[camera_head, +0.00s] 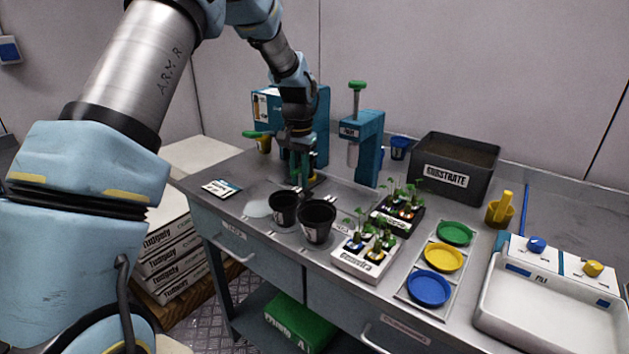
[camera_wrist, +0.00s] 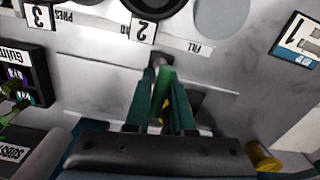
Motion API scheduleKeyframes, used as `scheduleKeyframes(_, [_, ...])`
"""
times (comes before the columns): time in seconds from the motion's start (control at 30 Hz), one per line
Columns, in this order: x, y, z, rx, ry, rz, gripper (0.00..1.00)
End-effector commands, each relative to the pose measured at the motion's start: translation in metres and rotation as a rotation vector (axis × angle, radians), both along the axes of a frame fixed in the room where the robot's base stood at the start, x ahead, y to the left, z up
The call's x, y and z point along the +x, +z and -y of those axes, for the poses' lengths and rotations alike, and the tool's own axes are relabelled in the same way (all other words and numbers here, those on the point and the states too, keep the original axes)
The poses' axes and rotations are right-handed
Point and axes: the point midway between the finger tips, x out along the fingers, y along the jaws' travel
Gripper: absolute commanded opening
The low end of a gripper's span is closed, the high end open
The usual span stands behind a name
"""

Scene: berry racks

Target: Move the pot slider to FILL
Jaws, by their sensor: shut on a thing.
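My gripper (camera_head: 302,176) points down at the back of the steel bench, in front of the blue machine. In the wrist view my gripper (camera_wrist: 164,75) has its teal fingers shut on a green upright handle (camera_wrist: 167,88), which looks like the pot slider's handle. The FILL label (camera_wrist: 200,46) shows upside down a little beyond and to the right of the fingertips. Labels 2 (camera_wrist: 145,27) and 3 (camera_wrist: 37,14) lie further left. Two black pots, a nearer one (camera_head: 317,222) and a farther one (camera_head: 284,209), stand in front of the gripper. The slider's base is largely hidden by the fingers.
A blue press (camera_head: 362,150) with a green-topped rod stands right of the gripper. The blue machine (camera_head: 318,110) with a green lever is close behind it. A seedling tray (camera_head: 366,262), a substrate box (camera_head: 455,165) and coloured dishes (camera_head: 429,289) fill the right side.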

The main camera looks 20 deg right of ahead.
Motion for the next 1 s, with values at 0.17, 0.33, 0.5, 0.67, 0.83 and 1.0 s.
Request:
scheduleKeyframes(0.17, [0.034,0.001,-0.018,-0.002,0.004,0.000,0.00])
scheduleKeyframes(0.33, [0.045,0.001,-0.024,-0.002,0.002,0.002,0.00])
scheduleKeyframes(0.5, [0.046,0.001,-0.025,-0.002,0.002,0.004,0.00])
scheduleKeyframes(0.67, [0.047,0.001,-0.026,-0.002,0.004,0.007,0.29])
scheduleKeyframes(0.83, [0.046,0.001,-0.025,-0.001,0.002,0.005,0.49])
scheduleKeyframes(1.0, [0.045,0.001,-0.025,-0.001,0.001,0.002,0.51])
